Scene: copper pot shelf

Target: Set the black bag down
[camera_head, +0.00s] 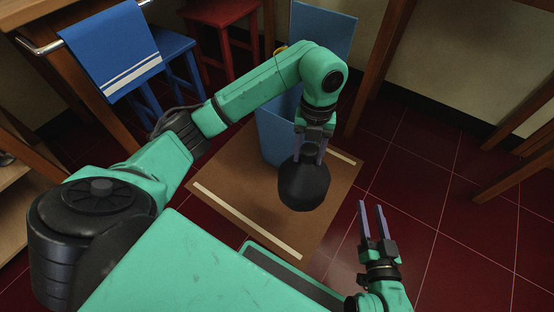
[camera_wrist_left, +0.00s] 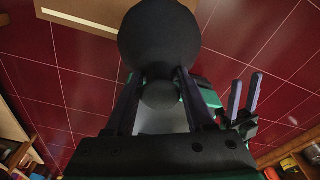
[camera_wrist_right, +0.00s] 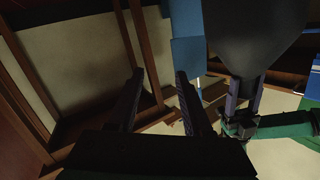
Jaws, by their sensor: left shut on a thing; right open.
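The black bag (camera_head: 303,187) is a dark, rounded bundle with a narrow tied neck. My left gripper (camera_head: 313,152) is shut on its neck, and the bag hangs below the fingers over the brown mat (camera_head: 222,183). In the left wrist view the bag (camera_wrist_left: 160,40) shows beyond the two fingers, with its knob-like top between them. In the right wrist view the bag (camera_wrist_right: 255,45) fills the upper right. My right gripper (camera_head: 373,216) is open and empty, to the right of the bag, pointing up. I cannot tell the bag's exact height above the mat.
A blue bin (camera_head: 273,136) with a raised lid (camera_head: 323,27) stands on the mat behind the bag. A blue stool (camera_head: 178,52) and a red stool (camera_head: 222,15) stand at the back left. Red floor tiles (camera_head: 440,175) are clear at right, near wooden legs.

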